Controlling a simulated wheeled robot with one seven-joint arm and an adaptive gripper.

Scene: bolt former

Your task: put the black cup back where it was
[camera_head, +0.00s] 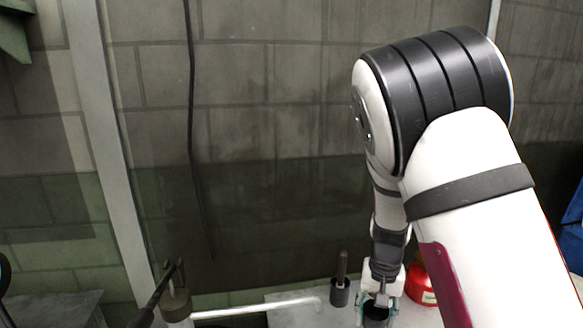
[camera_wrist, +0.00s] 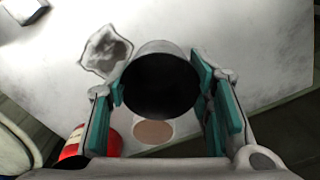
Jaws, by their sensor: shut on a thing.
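The black cup (camera_wrist: 160,88) is between the teal-padded fingers of my gripper (camera_wrist: 161,97) in the wrist view, its round dark mouth facing the camera. The fingers are closed against its left and right sides. In the head view my gripper (camera_head: 377,300) points down at the bottom of the picture, with the dark cup (camera_head: 376,313) between its fingertips. The cup's base is out of sight, so I cannot tell whether it touches the table.
A pale table (camera_wrist: 250,40) lies below. A red container (camera_head: 419,284) stands right of my gripper, and a dark holder with a rod (camera_head: 340,291) stands left. The wrist view shows a grey irregular piece (camera_wrist: 105,51) and a tan disc (camera_wrist: 153,131) near the cup.

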